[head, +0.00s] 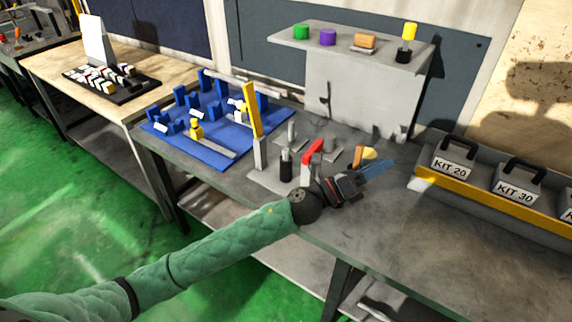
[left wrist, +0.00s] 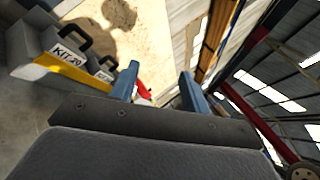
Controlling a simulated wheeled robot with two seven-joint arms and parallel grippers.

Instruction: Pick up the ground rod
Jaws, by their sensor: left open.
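My left gripper (head: 376,170) reaches over the grey bench from the left, its blue fingers pointing right, just right of a red-handled fixture (head: 312,152). In the left wrist view its two fingers (left wrist: 160,84) stand apart with nothing held between them. I cannot tell for certain which piece is the ground rod. A long pale bar (head: 240,84) lies along the back of the blue mat (head: 222,160), and a shorter grey bar (head: 218,146) lies near its front; the gripper is well away from both. My right gripper is out of view.
A yellow post (head: 253,110) stands left of the fixture. A raised grey shelf (head: 350,42) holds coloured cylinders behind. Boxes marked KIT 20 (head: 452,161) and KIT 30 (head: 515,184) sit in a yellow-edged tray (head: 480,196) at right. The bench's front right (head: 430,250) is clear.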

